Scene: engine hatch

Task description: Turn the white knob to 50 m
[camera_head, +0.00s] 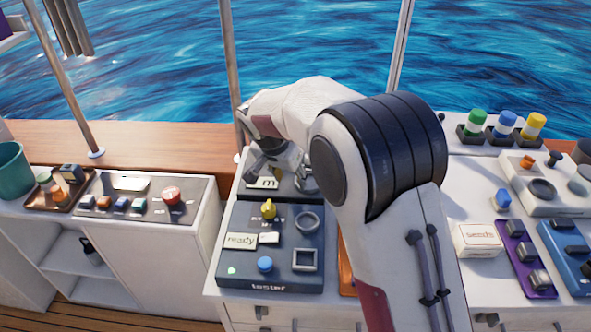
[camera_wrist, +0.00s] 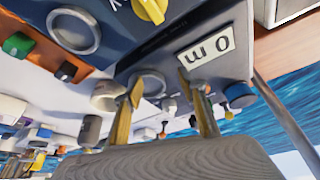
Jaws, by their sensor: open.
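A dark panel (camera_head: 285,190) stands behind the tester, with a pale label ending in "m" (camera_head: 262,183). In the wrist view the label (camera_wrist: 206,48) is upside down and seems to read "0 m". A grey ring (camera_wrist: 150,83) is on the panel. My gripper (camera_head: 268,165) is over the panel in the head view. In the wrist view my gripper (camera_wrist: 160,82) is open, its two fingers apart and nothing clearly held. A whitish round piece (camera_wrist: 107,95) shows left of the fingers; I cannot tell if it is the white knob. My arm hides part of the panel.
The tester (camera_head: 232,262) in front carries a yellow knob (camera_head: 268,209), a blue button (camera_head: 265,264) and a ready plate (camera_head: 240,240). A seeds box (camera_head: 477,238) and purple switch panel (camera_head: 525,258) are to the right. Another console (camera_head: 145,198) is to the left.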

